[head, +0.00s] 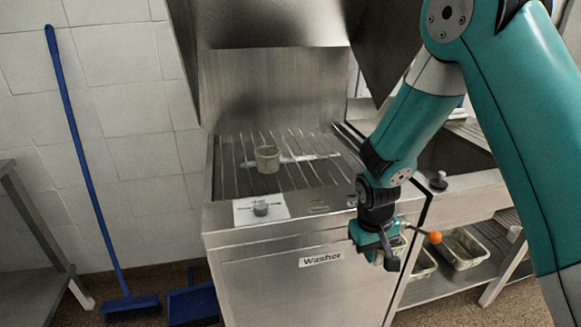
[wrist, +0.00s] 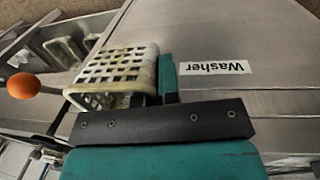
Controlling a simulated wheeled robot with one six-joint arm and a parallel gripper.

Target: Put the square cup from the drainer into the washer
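A cream square cup (wrist: 118,68) with perforated walls is at my gripper (wrist: 158,85) in the wrist view. One teal finger lies against the outside of its wall; the other finger is mostly hidden by the cup. My gripper appears shut on that wall. In the head view my gripper (head: 376,245) points down in front of the washer's front panel, and a little of the cup (head: 397,250) shows behind it. The washer (head: 270,262) has its hood raised, showing a slatted rack (head: 233,172). Another pale cup (head: 267,158) stands upright on the rack. The drainer cannot be made out clearly.
A sink counter (head: 455,203) adjoins the washer on the right. Pale containers (head: 463,248) sit on the low shelf beneath. An orange ball (head: 435,237) on a lever is close right of my gripper. A blue broom (head: 88,180) leans on the left wall. The rack has free room around its cup.

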